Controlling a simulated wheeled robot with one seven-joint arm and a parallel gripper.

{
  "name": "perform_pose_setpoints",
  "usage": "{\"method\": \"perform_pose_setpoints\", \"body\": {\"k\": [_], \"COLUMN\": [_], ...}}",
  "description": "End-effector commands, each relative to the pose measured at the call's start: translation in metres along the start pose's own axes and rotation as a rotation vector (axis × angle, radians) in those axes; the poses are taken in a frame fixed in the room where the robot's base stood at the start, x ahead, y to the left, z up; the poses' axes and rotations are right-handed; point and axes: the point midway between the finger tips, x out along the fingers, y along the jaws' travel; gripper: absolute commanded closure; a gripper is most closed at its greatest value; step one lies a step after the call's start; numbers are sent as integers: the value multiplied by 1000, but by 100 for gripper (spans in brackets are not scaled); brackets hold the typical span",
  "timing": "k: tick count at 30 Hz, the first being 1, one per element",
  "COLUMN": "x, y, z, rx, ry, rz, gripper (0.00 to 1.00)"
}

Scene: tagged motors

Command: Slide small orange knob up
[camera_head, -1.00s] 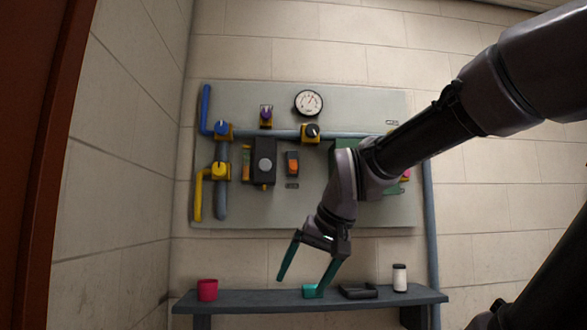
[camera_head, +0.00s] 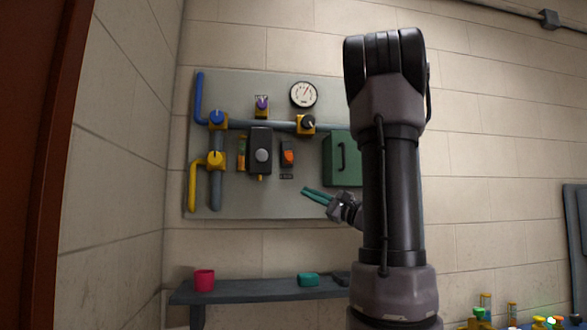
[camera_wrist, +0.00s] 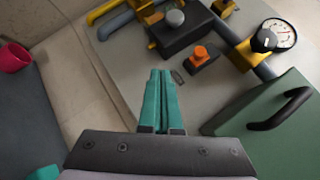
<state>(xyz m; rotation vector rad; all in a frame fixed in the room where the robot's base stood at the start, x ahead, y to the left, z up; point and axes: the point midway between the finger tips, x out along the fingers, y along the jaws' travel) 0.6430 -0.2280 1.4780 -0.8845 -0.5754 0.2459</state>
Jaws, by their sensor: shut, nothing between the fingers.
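The small orange knob (camera_head: 289,156) sits on a dark upright slider plate on the grey wall panel (camera_head: 230,195), just right of a black box with a round grey knob (camera_head: 261,155). In the wrist view the orange knob (camera_wrist: 201,53) is right of and beyond my fingertips. My gripper (camera_head: 304,190) has teal fingers shut together with nothing between them. In the head view its tips are below and slightly right of the orange knob, apart from it. My gripper (camera_wrist: 160,72) points up toward the panel in the wrist view.
A green box with a black handle (camera_head: 342,160) is right of the slider, close to my gripper. Blue and yellow pipes with valves and a gauge (camera_head: 303,94) surround it. A shelf (camera_head: 240,292) below holds a pink cup (camera_head: 204,280) and a teal block (camera_head: 308,279).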

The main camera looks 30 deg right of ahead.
Motion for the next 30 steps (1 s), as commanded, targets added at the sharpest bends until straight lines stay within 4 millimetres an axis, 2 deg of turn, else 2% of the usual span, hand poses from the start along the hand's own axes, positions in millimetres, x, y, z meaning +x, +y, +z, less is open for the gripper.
{"method": "perform_pose_setpoints", "body": {"k": [1, 3, 6, 18, 23, 30], "x": [-9, -18, -26, -26, -11, 36], "y": [-17, -35, -48, -52, -55, -65], "z": [-16, -28, -37, -38, -38, -42], "rx": [-7, -21, -33, -37, -38, -37], "ry": [28, 51, 68, 70, 68, 67], "rz": [-73, -149, -207, -220, -218, -218], "gripper": [100, 100, 100, 100, 100, 100]}}
